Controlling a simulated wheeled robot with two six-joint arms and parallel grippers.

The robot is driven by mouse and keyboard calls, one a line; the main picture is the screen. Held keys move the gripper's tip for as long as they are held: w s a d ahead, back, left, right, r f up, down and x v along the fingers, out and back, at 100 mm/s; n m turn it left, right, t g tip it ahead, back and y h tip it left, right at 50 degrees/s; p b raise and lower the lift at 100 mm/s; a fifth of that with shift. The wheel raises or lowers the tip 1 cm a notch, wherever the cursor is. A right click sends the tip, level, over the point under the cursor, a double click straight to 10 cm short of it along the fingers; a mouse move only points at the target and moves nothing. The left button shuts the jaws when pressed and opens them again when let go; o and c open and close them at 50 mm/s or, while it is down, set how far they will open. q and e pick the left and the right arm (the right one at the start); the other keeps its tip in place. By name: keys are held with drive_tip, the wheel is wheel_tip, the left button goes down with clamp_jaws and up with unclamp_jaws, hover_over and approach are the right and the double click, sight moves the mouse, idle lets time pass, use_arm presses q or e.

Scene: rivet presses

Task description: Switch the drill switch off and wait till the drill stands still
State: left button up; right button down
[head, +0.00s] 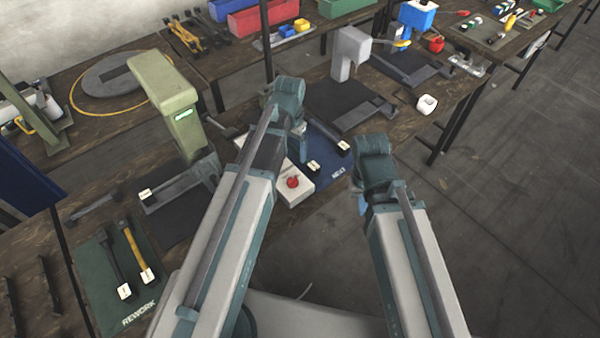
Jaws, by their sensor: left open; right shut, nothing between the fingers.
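A white box (298,193) with a red button (293,182) sits on the bench in the middle of the head view; it looks like a switch box, but I cannot read which machine it belongs to. My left gripper (299,152) is just behind the box, pointing down and partly hidden by my own arm. It is open. My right gripper (361,203) hangs to the right of the box, off the bench edge, shut and empty. No turning drill can be made out.
A green press (166,97) with a lit display stands left, and a grey press (350,52) further back. A blue NEXT mat (330,165) and a green REWORK mat (97,265) hold labelled parts. A white ring (427,104) lies right. Floor at right is clear.

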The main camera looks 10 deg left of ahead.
sight(292, 178)
use_arm(q)
drive_tip(key=shift+f, duration=0.1)
wheel_tip(292, 178, down, 14)
drive_tip(key=b, duration=1.4)
drive_tip(key=shift+r, duration=0.2)
